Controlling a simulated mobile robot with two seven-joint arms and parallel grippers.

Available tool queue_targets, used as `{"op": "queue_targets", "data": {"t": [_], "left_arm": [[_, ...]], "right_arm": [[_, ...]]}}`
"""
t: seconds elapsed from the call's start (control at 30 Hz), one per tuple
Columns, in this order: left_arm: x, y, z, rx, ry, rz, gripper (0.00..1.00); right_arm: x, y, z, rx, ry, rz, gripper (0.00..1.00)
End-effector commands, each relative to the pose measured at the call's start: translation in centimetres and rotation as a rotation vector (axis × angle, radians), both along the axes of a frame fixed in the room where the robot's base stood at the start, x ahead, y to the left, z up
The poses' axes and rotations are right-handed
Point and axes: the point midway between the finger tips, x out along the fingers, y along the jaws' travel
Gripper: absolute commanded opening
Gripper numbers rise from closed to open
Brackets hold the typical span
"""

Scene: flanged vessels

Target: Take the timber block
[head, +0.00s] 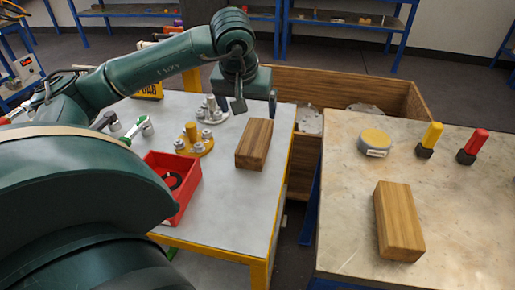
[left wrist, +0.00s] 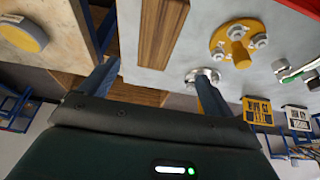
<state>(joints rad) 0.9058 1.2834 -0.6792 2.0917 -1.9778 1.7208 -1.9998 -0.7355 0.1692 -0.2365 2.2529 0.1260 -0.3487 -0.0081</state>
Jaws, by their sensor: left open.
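One timber block (head: 254,144) lies on the grey top of the yellow-framed table. It also shows at the top of the left wrist view (left wrist: 162,30). A second timber block (head: 398,222) lies on the pale worktop at the right. My left gripper (head: 256,101) is open and empty, with its fingers pointing down, above the far end of the first block. In the left wrist view the two fingers (left wrist: 155,85) stand wide apart, with the block beyond their tips and nothing between them. My right gripper is not in view.
Beside the first block stand a yellow flanged part (head: 194,140), a grey flanged part (head: 212,110) and a red tray (head: 180,197). A wooden crate (head: 345,84) stands behind. The right worktop holds a round yellow-topped device (head: 375,141) and yellow and red-topped items (head: 430,140).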

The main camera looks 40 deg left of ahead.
Motion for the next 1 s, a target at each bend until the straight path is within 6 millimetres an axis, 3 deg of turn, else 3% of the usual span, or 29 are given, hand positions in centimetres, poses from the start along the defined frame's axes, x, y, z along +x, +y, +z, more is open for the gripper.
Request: {"op": "queue_targets", "data": {"t": [0.4,0.6,0.83,1.0], "left_arm": [[2.2,1.2,-6.4,-0.002,0.004,0.0,0.89],[2.7,1.3,-7.6,-0.001,0.001,-0.001,0.89],[3.9,1.3,-10.8,-0.001,0.004,0.0,0.89],[4.4,1.6,-12.0,0.0,0.001,0.0,0.89]], "right_arm": [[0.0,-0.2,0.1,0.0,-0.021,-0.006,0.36],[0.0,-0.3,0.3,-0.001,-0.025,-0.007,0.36],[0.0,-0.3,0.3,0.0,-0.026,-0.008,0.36],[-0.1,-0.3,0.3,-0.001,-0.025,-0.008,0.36]]}}
